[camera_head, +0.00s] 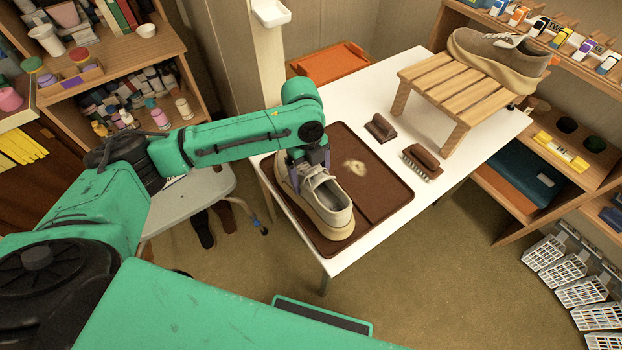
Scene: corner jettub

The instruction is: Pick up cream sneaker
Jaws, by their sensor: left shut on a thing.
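The cream sneaker (327,207) rests on a brown tray (385,195) at the near left end of the white table (352,253). Its heel opening faces the lower right and its toe points to the upper left. My left gripper (309,172) comes down over the sneaker's front and lace area and is shut on it. The fingers partly hide the laces. I cannot tell whether the sole is clear of the tray. My right gripper does not show.
Two brown brushes (423,161) lie right of the tray. A wooden slatted rack (450,92) holds a grey-brown shoe (497,57) at the table's far end. Shelves flank the table on both sides. A pale stool (190,197) stands at left under my arm.

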